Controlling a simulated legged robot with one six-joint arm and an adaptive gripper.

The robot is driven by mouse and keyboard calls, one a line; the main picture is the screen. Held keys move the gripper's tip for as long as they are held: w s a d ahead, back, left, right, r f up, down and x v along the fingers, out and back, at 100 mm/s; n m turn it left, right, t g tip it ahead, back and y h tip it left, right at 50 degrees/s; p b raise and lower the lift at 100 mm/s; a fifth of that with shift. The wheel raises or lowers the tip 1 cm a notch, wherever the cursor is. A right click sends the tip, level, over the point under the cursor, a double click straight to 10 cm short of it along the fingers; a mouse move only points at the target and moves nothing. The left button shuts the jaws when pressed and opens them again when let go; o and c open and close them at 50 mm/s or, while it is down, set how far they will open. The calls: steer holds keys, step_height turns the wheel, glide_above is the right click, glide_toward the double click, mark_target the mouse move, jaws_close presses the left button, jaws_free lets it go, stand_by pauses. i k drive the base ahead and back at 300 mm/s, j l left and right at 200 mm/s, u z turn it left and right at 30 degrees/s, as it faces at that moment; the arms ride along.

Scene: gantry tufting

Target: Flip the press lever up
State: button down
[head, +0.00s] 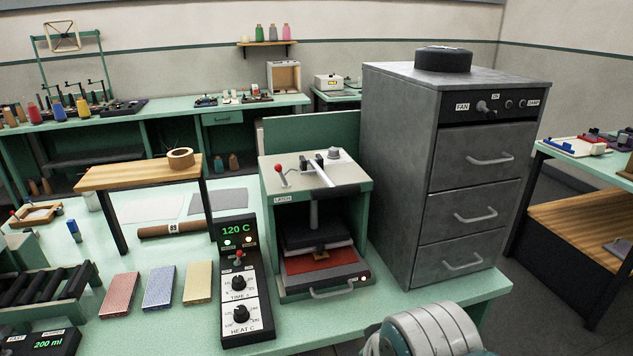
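The heat press (318,225) is a green and grey housing on the bench, in the middle of the head view. A small red-knobbed lever (279,172) stands tilted on its top left, above a label that seems to read LATCH. A pale metal bar (322,172) lies across the top. Inside, a dark platen (308,233) hangs above a red pad (318,261). The black control box (246,285) at its left shows 120 C and has a small red-tipped toggle (238,256). Which lever is the press lever, I cannot tell for sure. My gripper is out of view.
A grey drawer cabinet (448,170) stands close at the press's right. Red, blue and yellow blocks (158,287) lie left of the control box. A wooden stand (130,178) with a tape roll (180,158) is behind them. Part of my arm shows at the bottom right.

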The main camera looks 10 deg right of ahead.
mark_target(331, 191)
steer(key=k+j+z, duration=0.3)
steer(key=k+j, duration=0.4)
steer(key=k+j+z, duration=0.35)
steer(key=k+j, duration=0.4)
steer(key=k+j+z, duration=0.2)
steer(key=j, duration=0.2)
steer(key=k+j+z, duration=0.2)
steer(key=k+j, duration=0.15)
steer(key=i+j+z, duration=0.25)
steer(key=i+j, duration=0.2)
steer(key=j, duration=0.3)
steer(key=i+j+z, duration=0.15)
steer(key=j, duration=0.25)
steer(key=i+l+z, duration=0.1)
steer(key=i, duration=0.3)
steer(key=i+l, duration=0.25)
steer(key=i, duration=0.2)
steer(key=i+l+z, duration=0.15)
steer(key=i, duration=0.25)
